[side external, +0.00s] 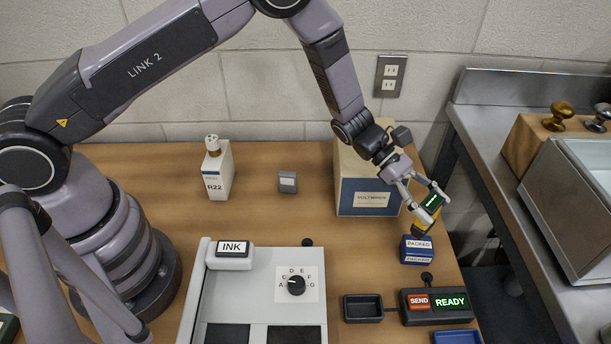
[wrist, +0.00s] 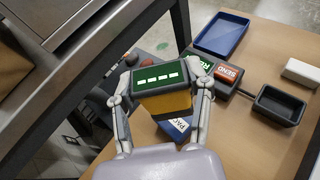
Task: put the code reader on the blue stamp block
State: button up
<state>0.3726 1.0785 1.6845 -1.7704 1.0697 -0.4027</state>
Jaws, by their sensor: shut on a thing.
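The code reader (side external: 424,216) is a yellow and dark body with a lit green display. My gripper (side external: 428,200) is shut on it and holds it tilted near the table's right edge. In the wrist view the code reader (wrist: 163,103) sits between the two fingers (wrist: 165,88), its display showing white dashes. The blue stamp block (side external: 417,251), labelled PACKED, stands on the table just below the reader, seemingly with a small gap. In the wrist view the blue stamp block (wrist: 177,130) is mostly hidden behind the reader and gripper.
A blue-and-cream box (side external: 362,180) stands close left of my gripper. The SEND/READY unit (side external: 440,306), a black tray (side external: 362,308) and a blue tray (wrist: 222,35) lie nearby. A metal bench (side external: 500,140) stands beyond the table's right edge. The table's back middle is fairly clear.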

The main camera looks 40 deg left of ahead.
jog(key=shift+w+d+f, duration=0.25)
jog(key=shift+w+f, duration=0.1)
jog(key=shift+f, duration=1.7)
jog(key=shift+f, duration=0.15)
jog(key=o, duration=1.2)
jog(key=shift+o, duration=0.2)
